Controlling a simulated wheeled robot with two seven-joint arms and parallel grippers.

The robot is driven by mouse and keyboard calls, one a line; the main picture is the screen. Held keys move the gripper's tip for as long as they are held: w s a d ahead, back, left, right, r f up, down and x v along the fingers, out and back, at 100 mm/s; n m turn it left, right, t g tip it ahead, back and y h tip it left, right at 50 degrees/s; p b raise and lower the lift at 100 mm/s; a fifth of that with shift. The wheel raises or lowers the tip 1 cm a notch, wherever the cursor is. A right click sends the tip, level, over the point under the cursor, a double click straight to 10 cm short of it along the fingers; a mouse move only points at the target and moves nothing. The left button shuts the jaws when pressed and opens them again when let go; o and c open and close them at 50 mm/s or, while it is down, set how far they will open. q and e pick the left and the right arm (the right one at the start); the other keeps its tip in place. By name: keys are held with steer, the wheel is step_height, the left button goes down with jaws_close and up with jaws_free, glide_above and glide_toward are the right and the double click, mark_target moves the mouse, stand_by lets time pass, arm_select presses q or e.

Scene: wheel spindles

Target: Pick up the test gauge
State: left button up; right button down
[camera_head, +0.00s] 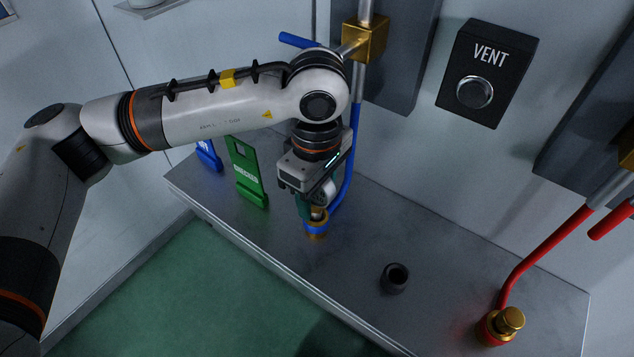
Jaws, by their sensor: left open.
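My left gripper (314,205) points down over the brass fitting with a blue ring (316,228) on the grey bench. Its jaws are open, and a teal finger shows on the left side. A small pale round part, which looks like the test gauge (328,191), sits between or just behind the fingers, above the fitting. Most of it is hidden by the gripper, so I cannot tell whether the fingers touch it. My right gripper is not in view.
A blue hose (349,165) runs down close behind the gripper. A green tag (246,172) and a blue tag (208,155) stand left. A dark hollow cylinder (395,278), a brass fitting with a red ring (502,324) and a VENT button box (488,73) are right. Bench between is clear.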

arm_select(q)
steer(key=shift+a+f, duration=0.1)
steer(key=shift+f, duration=0.1)
jaws_close()
steer(key=shift+r, duration=0.15)
